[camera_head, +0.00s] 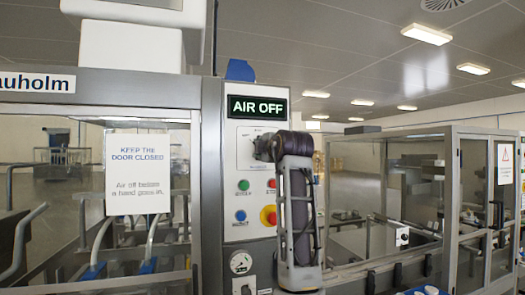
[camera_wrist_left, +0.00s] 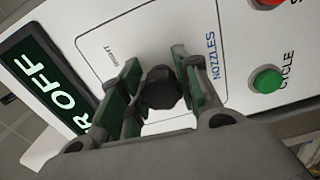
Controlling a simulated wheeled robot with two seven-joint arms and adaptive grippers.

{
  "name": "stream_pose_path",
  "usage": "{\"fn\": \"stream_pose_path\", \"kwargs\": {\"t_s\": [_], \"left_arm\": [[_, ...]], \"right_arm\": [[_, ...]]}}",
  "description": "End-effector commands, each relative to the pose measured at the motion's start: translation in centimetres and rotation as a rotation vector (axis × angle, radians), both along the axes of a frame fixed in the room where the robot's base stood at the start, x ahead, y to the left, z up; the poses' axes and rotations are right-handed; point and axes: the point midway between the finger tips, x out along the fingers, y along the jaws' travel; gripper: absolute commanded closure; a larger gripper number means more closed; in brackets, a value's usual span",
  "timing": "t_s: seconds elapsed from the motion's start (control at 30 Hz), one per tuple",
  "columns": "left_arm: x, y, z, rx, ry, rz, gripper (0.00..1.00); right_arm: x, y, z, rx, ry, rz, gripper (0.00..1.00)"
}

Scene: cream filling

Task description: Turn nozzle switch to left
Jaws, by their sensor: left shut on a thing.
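The nozzle switch is a black rotary knob (camera_wrist_left: 160,90) on a white plate marked NOZZLES in the left wrist view. A small label that seems to read RIGHT shows beside it; no other position label is readable. My left gripper (camera_wrist_left: 158,92) has its fingers on either side of the knob and is shut on it. In the head view my left gripper (camera_head: 264,147) is at the panel below the display, and it and its arm hide most of the switch. My right gripper is not in view.
A display (camera_head: 257,106) above the switch reads AIR OFF. Below are a green button (camera_head: 243,185), a blue button (camera_head: 240,215) and a red-and-yellow stop button (camera_head: 268,215). A glazed door with a sign (camera_head: 137,174) stands left; a glazed enclosure (camera_head: 485,205) stands right.

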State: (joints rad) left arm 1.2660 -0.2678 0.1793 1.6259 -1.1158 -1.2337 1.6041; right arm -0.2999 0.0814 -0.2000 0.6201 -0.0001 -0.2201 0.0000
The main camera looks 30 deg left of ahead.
Motion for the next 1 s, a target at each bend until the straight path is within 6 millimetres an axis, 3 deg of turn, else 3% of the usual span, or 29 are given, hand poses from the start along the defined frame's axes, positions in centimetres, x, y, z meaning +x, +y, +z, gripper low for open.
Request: {"fn": "stream_pose_path", "kwargs": {"t_s": [0.67, 0.7, 0.87, 1.0], "left_arm": [[0.02, 0.06, -0.2, -0.062, -0.063, 0.001, 0.91], [0.02, 0.06, -0.2, -0.062, -0.063, 0.001, 0.66], [0.02, 0.05, -0.16, -0.06, -0.063, 0.001, 0.46], [0.02, 0.04, -0.1, -0.059, -0.064, 0.001, 0.45]], "right_arm": [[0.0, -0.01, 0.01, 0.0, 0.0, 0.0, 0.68], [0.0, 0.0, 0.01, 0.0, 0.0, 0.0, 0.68], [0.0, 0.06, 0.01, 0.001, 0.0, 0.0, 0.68], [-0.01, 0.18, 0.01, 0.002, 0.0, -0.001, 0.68]]}}
